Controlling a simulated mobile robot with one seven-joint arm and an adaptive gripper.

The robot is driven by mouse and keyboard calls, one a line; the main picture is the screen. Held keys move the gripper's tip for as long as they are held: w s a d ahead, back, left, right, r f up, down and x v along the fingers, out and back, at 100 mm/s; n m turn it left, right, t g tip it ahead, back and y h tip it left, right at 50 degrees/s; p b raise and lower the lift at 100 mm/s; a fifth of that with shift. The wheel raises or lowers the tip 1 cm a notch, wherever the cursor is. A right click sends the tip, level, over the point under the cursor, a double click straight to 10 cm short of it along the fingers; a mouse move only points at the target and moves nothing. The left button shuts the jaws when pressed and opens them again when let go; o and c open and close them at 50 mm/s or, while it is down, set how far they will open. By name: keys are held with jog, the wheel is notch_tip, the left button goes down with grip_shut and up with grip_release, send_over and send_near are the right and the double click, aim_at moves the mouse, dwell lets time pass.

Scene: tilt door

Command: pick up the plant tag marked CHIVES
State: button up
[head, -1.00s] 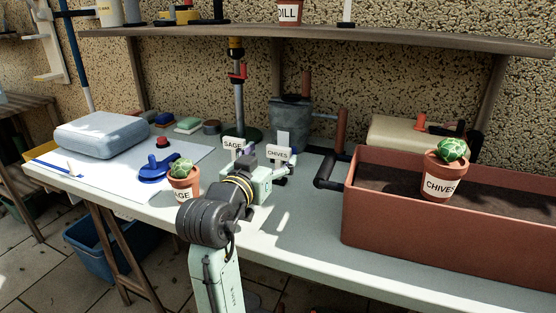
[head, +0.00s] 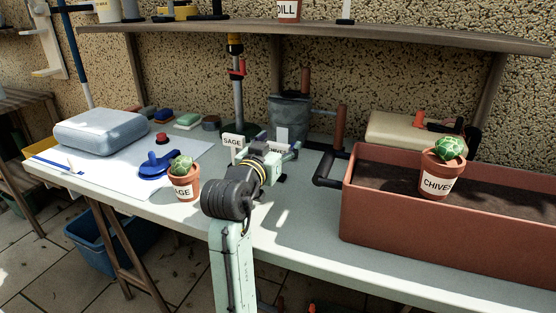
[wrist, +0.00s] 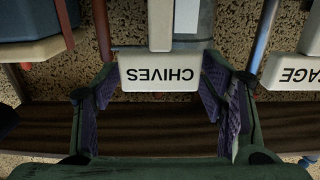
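The white plant tag marked CHIVES (wrist: 160,72) shows upside down in the wrist view, at the upper middle. My gripper (wrist: 161,88) is open, with one purple-padded finger on each side of the tag and gaps between. I cannot tell how deep the tag sits between the fingertips.
A SAGE pot (head: 184,186) with a cactus stands left of my arm. A brown planter trough (head: 430,228) fills the right, with a CHIVES pot (head: 436,184) on it. A grey pot (head: 289,117) stands behind the tags. A shelf (head: 330,38) spans above.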

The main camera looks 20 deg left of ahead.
jog(key=c, duration=0.7)
